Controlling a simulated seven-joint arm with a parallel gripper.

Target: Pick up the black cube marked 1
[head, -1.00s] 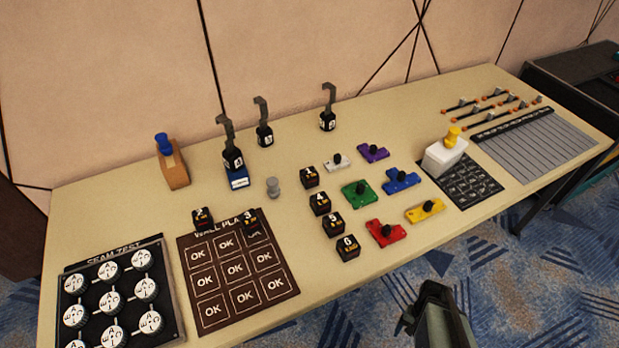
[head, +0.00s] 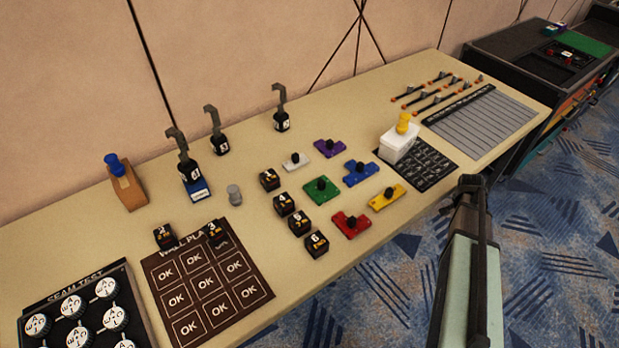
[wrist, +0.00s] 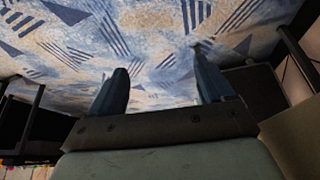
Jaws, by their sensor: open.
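The black cube that appears marked 1 (head: 269,180) sits on the table at the back end of a short column of black cubes, left of the coloured pieces. Its number is small and hard to read. My gripper (head: 472,184) is in the air past the table's front edge, to the right of and well apart from the cube. In the wrist view my gripper (wrist: 162,92) has its two fingers spread, with nothing but carpet between them. The cube does not show in that view.
Cubes 4 (head: 284,204), 5 (head: 300,222) and 6 (head: 316,244) stand in front of it. Cubes 2 (head: 165,237) and 3 (head: 215,230) are by the brown OK board (head: 262,290). A white piece (head: 295,160) and a green piece (head: 321,191) lie close on the right.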

